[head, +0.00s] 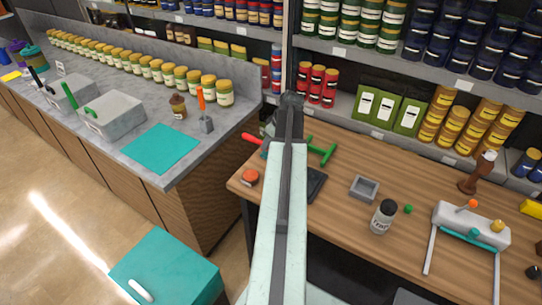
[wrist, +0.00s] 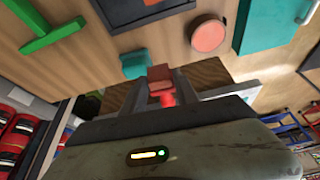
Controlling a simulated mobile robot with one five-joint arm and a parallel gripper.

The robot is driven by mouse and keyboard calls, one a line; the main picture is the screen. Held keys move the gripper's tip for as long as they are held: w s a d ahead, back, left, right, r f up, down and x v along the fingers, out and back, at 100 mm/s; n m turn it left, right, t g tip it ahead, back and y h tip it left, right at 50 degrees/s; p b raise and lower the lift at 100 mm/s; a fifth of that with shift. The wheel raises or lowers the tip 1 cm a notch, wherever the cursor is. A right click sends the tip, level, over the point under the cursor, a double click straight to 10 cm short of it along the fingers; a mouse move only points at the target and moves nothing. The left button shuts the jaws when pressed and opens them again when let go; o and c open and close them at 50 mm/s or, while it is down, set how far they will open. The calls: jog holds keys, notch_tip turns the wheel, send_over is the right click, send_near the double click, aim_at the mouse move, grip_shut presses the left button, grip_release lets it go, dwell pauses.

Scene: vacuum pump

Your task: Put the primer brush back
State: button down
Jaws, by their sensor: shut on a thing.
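My gripper (wrist: 165,88) is shut on a red-handled thing (wrist: 160,78), which I take to be the primer brush. Its red end sticks out between the fingers in the wrist view; no bristles can be made out. In the head view a red handle (head: 252,138) shows left of my arm's end, over the back left of the wooden bench (head: 335,225). My arm hides most of the gripper there. A white jar with a dark lid (head: 382,217) stands on the bench, right of my arm; its label is too small to read.
A green T-handled tool (head: 322,150), an orange-red round thing (head: 249,177) and a small grey tray (head: 364,188) lie on the bench. A white device (head: 470,228) stands at the right. Stocked shelves rise behind.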

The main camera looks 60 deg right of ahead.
jog(key=shift+s, duration=0.1)
notch_tip(320, 180, down, 10)
jog(key=b, duration=1)
jog(key=shift+a+r, duration=0.1)
jog(key=shift+r, duration=0.1)
jog(key=c, duration=0.9)
grip_release()
jog(key=shift+c, duration=0.2)
jog(key=shift+f, duration=0.25)
jog(key=p+v, duration=0.7)
jog(key=v, duration=0.1)
jog(key=shift+w, duration=0.2)
